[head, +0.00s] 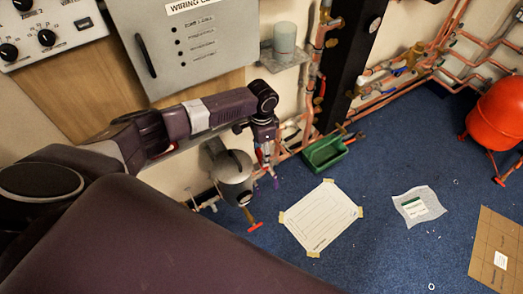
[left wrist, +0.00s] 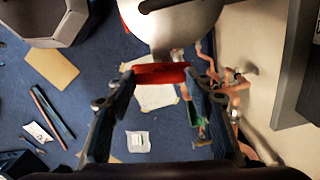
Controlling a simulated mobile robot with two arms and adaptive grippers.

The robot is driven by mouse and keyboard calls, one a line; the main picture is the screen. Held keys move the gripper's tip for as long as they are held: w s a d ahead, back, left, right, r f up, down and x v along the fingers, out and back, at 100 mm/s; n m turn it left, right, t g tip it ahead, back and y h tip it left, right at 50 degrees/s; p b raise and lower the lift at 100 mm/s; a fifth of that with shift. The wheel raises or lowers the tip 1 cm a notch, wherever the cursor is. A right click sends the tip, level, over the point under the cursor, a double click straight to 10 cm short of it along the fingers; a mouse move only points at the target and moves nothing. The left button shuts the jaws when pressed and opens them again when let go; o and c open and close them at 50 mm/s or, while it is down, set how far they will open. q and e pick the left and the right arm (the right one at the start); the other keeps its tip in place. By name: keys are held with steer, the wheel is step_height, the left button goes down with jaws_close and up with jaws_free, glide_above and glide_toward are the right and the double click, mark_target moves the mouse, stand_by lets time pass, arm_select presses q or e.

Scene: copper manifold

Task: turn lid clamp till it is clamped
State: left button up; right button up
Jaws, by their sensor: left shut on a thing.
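A grey metal vessel with a round lid (head: 232,167) stands against the wall in the head view. Its pale round end (left wrist: 172,25) fills the top of the left wrist view. A red bar (left wrist: 162,73), which looks like the lid clamp's handle, lies crosswise just below that end. My left gripper (left wrist: 161,76) is shut on the red bar, with one finger at each end of it. In the head view my left gripper (head: 268,165) is just right of the vessel, and its fingers hide most of the bar. I cannot tell how tight the clamp is. My right gripper is not in view.
A red T-handle (head: 254,226) sticks out below the vessel. A green bin (head: 325,152) stands by the wall to the right, near copper pipes (head: 385,97). A taped paper sheet (head: 320,216) lies on the blue floor. A grey cabinet (head: 190,50) hangs above my arm.

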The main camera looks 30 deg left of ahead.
arm_select(q)
steer(key=m+p, duration=0.1)
steer(key=m, duration=0.3)
steer(key=shift+r, duration=0.1)
steer(key=m, duration=0.8)
steer(key=shift+m, duration=1.8)
steer(key=shift+w, duration=0.1)
steer(key=o, duration=1.2)
steer(key=shift+c, duration=0.2)
step_height(320, 180, up, 12)
steer(key=shift+d, duration=0.1)
